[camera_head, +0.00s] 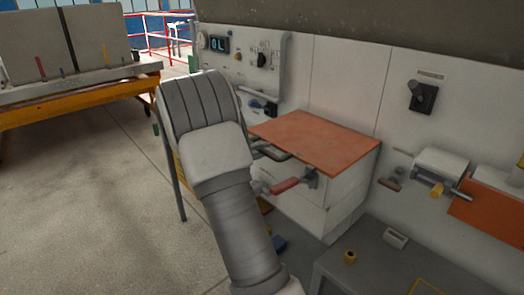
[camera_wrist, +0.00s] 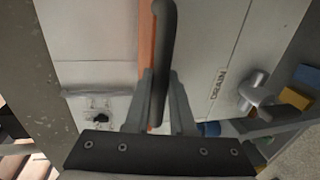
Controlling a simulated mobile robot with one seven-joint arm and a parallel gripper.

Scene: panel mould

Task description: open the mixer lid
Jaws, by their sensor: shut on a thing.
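The mixer is a pale box (camera_head: 345,207) with an orange lid (camera_head: 318,139) on top. The lid lies flat and looks closed. A dark bar handle (camera_head: 272,152) stands out from the lid's near left edge. In the wrist view the same handle (camera_wrist: 163,40) runs between the two grey fingers of my gripper (camera_wrist: 160,88), beside a thin orange strip of the lid (camera_wrist: 147,35). My gripper is shut on the handle. In the head view my arm hides most of the gripper.
A red-handled drain valve (camera_head: 286,185) sits on the mixer's front, below the lid; its grey fitting (camera_wrist: 258,92) shows beside "DRAIN". A control panel (camera_head: 240,58) stands behind. A grey bench (camera_head: 365,270) is at lower right. Open floor (camera_head: 80,200) lies left.

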